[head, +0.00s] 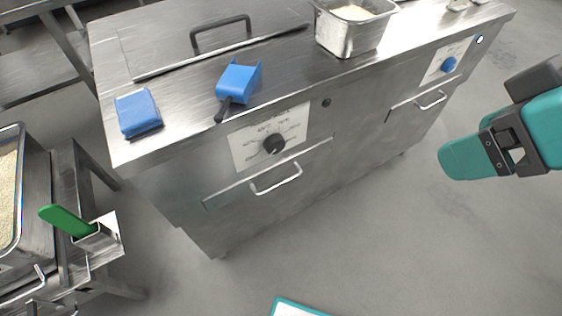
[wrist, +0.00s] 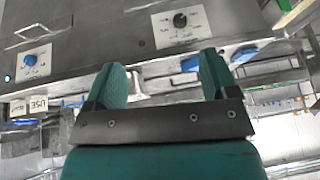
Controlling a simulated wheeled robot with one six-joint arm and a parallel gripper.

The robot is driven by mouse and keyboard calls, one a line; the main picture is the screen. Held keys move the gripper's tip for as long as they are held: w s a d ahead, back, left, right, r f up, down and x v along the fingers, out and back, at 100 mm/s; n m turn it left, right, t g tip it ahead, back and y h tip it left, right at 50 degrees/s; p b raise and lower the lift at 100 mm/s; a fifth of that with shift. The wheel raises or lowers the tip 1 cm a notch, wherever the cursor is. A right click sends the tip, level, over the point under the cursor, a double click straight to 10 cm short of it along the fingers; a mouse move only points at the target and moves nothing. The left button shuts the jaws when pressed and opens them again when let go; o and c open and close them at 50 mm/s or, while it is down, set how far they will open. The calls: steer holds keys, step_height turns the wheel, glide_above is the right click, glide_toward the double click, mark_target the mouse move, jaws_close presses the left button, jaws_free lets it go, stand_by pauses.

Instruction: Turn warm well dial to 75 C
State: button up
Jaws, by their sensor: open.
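A black dial (head: 274,144) sits on a white marked panel (head: 243,150) on the front of the steel counter. It also shows at the top of the wrist view (wrist: 180,19). A blue dial (head: 449,64) is on a second white panel farther right, and at the left of the wrist view (wrist: 31,60). The panel lettering is too small to read, so I cannot tell either setting or which dial serves the warm well. My gripper (wrist: 160,65) is open and empty, with two teal fingers. In the head view it is at the right, apart from both dials.
The steel counter (head: 185,65) holds a blue scoop (head: 238,80), a blue block-like item (head: 138,112) and a steel pan of rice (head: 350,38). Drawer handles (head: 277,181) stick out below the panels. A green-handled tool (head: 66,220) stands at the left. Open floor lies before the counter.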

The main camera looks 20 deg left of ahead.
steer(key=w+a+f+n+t+y+b, duration=0.1)
steer(key=w+a+f+n+t+b, duration=0.2)
steer(key=f+b, duration=0.7)
steer(key=w+a+f+n+t+y+b, duration=0.15)
steer(key=a+f+n+b, duration=0.3)
steer(key=f+b, duration=0.55)
steer(key=n+t+y+b, duration=0.6)
steer(key=n+b, duration=0.4)
steer(key=b, duration=0.5)
glide_toward(277, 148)
steer(key=shift+g+y, duration=0.25)
steer(key=shift+g, duration=0.5)
steer(key=x, duration=0.5)
steer(key=p+x, duration=0.1)
steer(key=x, duration=0.2)
steer(key=shift+w+d+r, duration=0.1)
steer(key=shift+w+r, duration=0.05)
steer(key=shift+w, duration=0.35)
steer(key=shift+w+a+r, duration=0.1)
steer(key=shift+w+a, duration=0.3)
steer(key=shift+a, duration=0.05)
steer(key=c, duration=0.9)
